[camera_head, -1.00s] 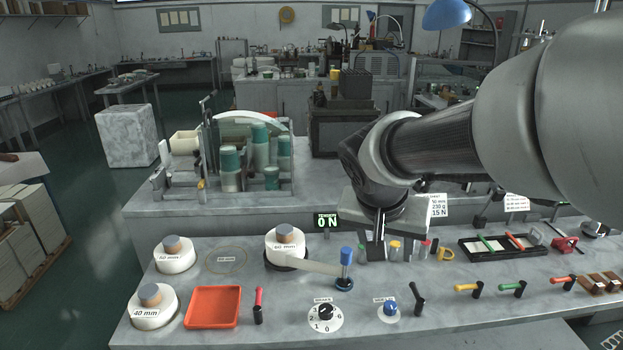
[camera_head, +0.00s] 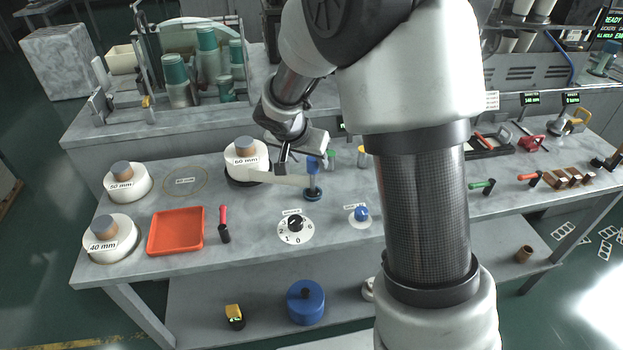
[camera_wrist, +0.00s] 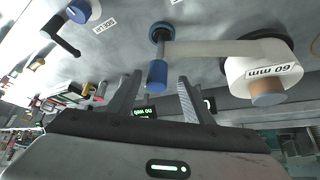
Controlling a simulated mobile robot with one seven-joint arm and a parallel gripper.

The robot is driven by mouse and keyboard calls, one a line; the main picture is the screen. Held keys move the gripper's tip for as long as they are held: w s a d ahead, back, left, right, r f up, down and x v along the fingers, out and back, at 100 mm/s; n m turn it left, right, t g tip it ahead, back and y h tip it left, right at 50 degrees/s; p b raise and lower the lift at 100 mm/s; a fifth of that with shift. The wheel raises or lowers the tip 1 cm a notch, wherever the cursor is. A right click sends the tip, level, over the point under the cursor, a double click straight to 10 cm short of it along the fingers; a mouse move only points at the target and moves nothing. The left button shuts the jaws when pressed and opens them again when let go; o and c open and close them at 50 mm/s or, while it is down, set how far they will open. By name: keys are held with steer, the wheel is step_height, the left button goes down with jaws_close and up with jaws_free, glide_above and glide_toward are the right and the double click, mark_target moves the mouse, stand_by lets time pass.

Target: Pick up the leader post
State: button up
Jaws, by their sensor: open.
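The leader post, which I take to be the blue-capped upright post (camera_head: 313,180), stands on a round dark blue base on the bench. A pale strip (camera_head: 275,178) runs from it to the 60 mm roll (camera_head: 246,158) at its left. My gripper (camera_head: 298,165) is open and empty by the top of the post. In the wrist view the blue post (camera_wrist: 157,74) shows between and just beyond the two fingers; I see no contact. The pale strip (camera_wrist: 205,48) and the 60 mm roll (camera_wrist: 257,75) lie to its right there.
A black dial (camera_head: 295,224) and a blue knob (camera_head: 361,213) sit in front of the post. An orange tray (camera_head: 176,231), a red-handled tool (camera_head: 223,222), a 50 mm roll (camera_head: 127,184) and a 40 mm roll (camera_head: 108,240) are further left.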

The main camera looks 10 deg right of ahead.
mark_target(313, 177)
steer(key=shift+s+x, duration=0.2)
steer(key=shift+x, duration=2.85)
steer(key=shift+d, duration=0.15)
jaws_close()
